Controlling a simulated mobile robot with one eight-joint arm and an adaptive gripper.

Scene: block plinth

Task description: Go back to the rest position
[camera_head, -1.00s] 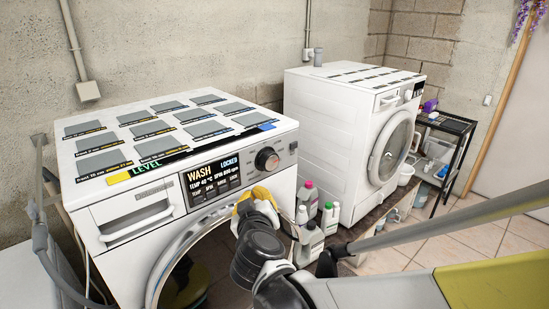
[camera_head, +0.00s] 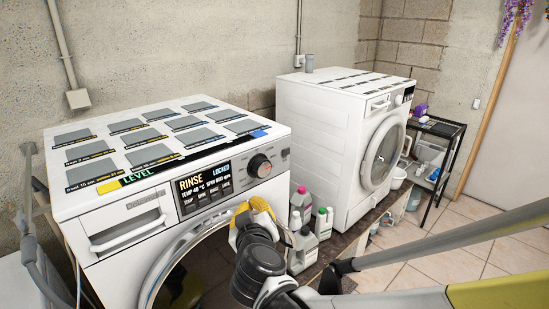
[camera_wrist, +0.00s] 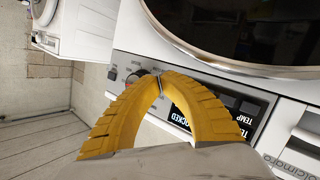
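My gripper (camera_head: 252,214) has yellow ribbed fingers and hangs in front of the near white washing machine (camera_head: 110,232), below and left of its round dial (camera_head: 260,166). In the wrist view the two yellow fingers (camera_wrist: 158,78) curve together and their tips meet, with nothing seen between them. The machine's display (camera_head: 204,186) reads RINSE and LOCKED. The fingertips are small and partly hidden in the head view.
A second white washer (camera_head: 325,130) stands behind to the right. Several bottles (camera_head: 302,240) stand on a low board between the machines. A black rack (camera_head: 436,150) is at the far right.

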